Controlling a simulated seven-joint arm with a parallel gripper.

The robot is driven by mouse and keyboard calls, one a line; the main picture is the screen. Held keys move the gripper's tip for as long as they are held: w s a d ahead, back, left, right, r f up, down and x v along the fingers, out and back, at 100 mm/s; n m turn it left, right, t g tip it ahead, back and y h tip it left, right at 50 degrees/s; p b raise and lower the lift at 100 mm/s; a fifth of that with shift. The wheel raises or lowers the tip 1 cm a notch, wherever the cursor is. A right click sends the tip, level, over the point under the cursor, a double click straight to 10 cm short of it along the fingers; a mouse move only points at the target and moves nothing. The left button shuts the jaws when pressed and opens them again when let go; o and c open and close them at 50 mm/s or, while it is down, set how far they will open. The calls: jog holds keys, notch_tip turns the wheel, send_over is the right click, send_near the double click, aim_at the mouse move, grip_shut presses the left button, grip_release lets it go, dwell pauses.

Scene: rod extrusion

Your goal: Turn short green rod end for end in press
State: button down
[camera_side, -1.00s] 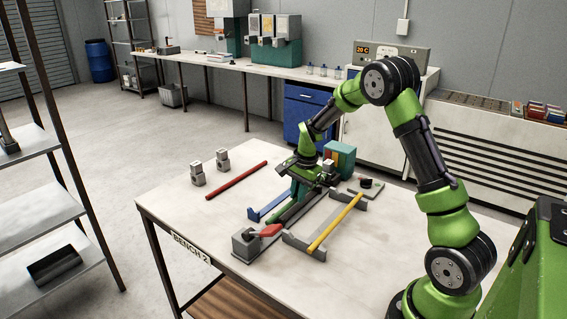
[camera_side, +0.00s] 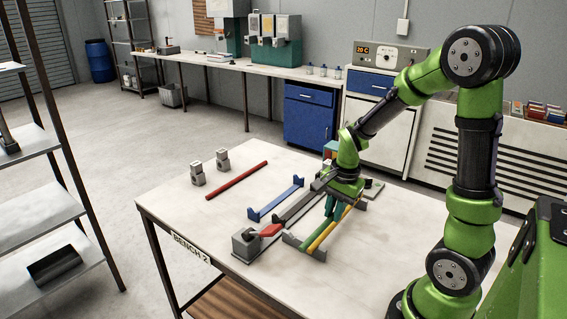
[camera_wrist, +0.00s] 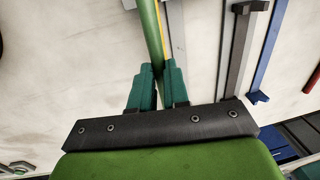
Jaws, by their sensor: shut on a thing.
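My gripper (camera_side: 332,208) is shut on the green rod (camera_side: 318,229), above the grey rack (camera_side: 303,246) right of the press. In the wrist view the teal fingertips (camera_wrist: 158,72) are on both sides of the green rod (camera_wrist: 149,28). The yellow rod (camera_side: 321,237) lies along the rack, close beside the green rod; a sliver of it (camera_wrist: 162,30) shows behind in the wrist view. I cannot tell whether the green rod touches the rack. The press's dark channel (camera_side: 292,210) looks empty. Its near end has a grey block (camera_side: 245,245) with a red handle (camera_side: 268,231).
A blue rack (camera_side: 275,200), seemingly empty, stands left of the press. A red rod (camera_side: 237,180) lies on the bench farther left, near two grey blocks (camera_side: 197,175). The bench (camera_side: 370,240) is clear at the front right.

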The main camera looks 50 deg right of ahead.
jog(key=d, duration=0.1)
jog(key=w+d+n, duration=0.1)
jog(key=d+g, duration=0.1)
jog(key=shift+w+f, duration=0.3)
jog(key=shift+w, duration=0.1)
jog(key=w+d+r+n+t, duration=0.1)
jog(key=w+n, duration=0.5)
jog(key=n, duration=1.1)
jog(key=w+d+r+n+t, duration=0.2)
jog(key=w+n, duration=0.4)
jog(key=n, duration=1.2)
jog(key=shift+w+d+r, duration=0.25)
jog(key=shift+w+r, duration=0.05)
jog(key=shift+r, duration=0.5)
jog(key=shift+f, duration=4.35)
